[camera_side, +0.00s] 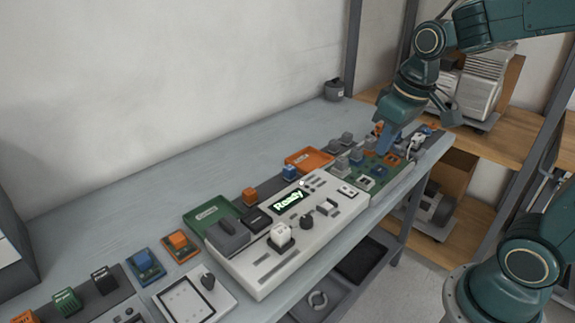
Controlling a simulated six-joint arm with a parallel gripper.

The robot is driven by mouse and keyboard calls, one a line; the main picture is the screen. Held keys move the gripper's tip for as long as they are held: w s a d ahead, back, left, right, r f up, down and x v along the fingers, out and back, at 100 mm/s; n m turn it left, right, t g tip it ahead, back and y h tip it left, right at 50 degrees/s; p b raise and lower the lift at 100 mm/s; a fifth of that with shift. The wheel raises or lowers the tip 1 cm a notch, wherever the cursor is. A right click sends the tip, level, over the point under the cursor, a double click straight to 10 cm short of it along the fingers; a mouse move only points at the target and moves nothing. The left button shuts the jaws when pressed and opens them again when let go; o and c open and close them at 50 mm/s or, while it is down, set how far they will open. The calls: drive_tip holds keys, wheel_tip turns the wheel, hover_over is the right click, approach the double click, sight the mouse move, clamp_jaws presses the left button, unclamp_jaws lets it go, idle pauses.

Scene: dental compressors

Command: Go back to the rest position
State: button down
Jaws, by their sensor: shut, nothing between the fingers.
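My gripper (388,140) is at the right end of the bench, low over a green board (372,182) that carries grey, blue and orange blocks. Its fingers are shut and I see nothing held in them. Whether the fingertips touch any block cannot be told at this size. My arm reaches in from the upper right and bends down to the board.
A white console (262,282) with a lit "Ready" display (288,199) stands mid-bench. Wooden shelves (487,140) with machines stand at right. The bench's back strip is mostly clear.

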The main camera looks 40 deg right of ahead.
drive_tip(key=s+a+r+t, duration=0.2)
drive_tip(key=s+a+r, duration=0.1)
drive_tip(key=s, duration=0.7)
drive_tip(key=shift+s+a+t, duration=0.2)
drive_tip(key=shift+s+t, duration=0.15)
drive_tip(key=shift+t, duration=0.05)
